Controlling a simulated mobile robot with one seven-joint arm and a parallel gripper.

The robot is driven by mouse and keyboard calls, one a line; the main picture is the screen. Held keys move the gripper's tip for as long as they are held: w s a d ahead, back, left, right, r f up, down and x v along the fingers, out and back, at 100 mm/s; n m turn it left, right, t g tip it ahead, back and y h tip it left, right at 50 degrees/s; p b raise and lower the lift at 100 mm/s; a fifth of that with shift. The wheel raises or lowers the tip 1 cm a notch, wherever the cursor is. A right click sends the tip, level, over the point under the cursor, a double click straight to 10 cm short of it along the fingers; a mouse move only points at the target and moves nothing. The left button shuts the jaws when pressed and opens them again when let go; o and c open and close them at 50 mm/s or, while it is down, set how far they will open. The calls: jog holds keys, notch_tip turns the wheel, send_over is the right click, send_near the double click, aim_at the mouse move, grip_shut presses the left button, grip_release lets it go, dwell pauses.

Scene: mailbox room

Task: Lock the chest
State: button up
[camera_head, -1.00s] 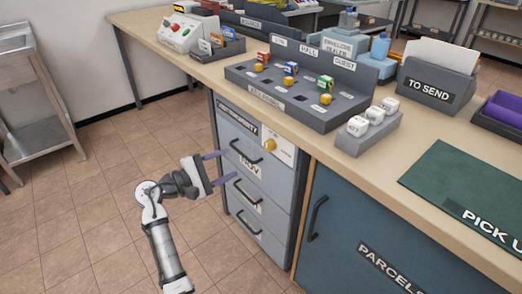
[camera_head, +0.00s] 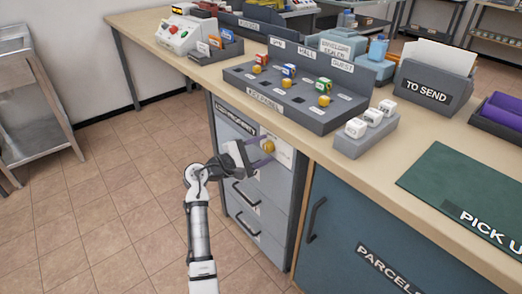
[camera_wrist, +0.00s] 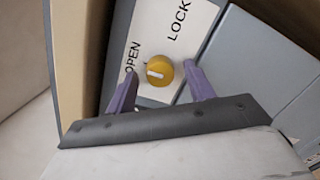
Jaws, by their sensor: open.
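The chest (camera_head: 240,215) is a grey drawer unit under the counter, with several labelled drawers that look shut. A yellow knob (camera_head: 268,146) sits on a white plate (camera_head: 284,158) at its upper right front. The pointer's end lies toward the left, on the OPEN side. My gripper (camera_wrist: 160,88) is open, its purple fingers on either side of the knob. I cannot tell whether they touch it.
A key panel (camera_head: 300,95) with several coloured keys stands on the counter above. White blocks in a grey holder (camera_head: 365,138) are to its right. A blue parcels cabinet (camera_head: 365,230) adjoins the chest. The floor at left is clear up to a metal cart (camera_head: 35,100).

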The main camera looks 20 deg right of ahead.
jog(key=c, duration=1)
jog(key=shift+o, duration=0.2)
jog(key=m+b, duration=0.1)
jog(key=m, duration=0.3)
jog(key=shift+m+y+b, duration=0.3)
jog(key=shift+m, duration=0.1)
jog(key=m+b, duration=0.2)
jog(key=m, duration=0.2)
jog(key=shift+s, duration=0.1)
jog(key=m+b, duration=0.3)
jog(key=m, duration=0.1)
jog(key=shift+m+t+y, duration=0.4)
jog(key=shift+s+r+m+t+b, duration=0.1)
jog(key=shift+m+t+b, duration=0.2)
jog(key=shift+m+b, duration=0.95)
jog(key=shift+m, duration=0.35)
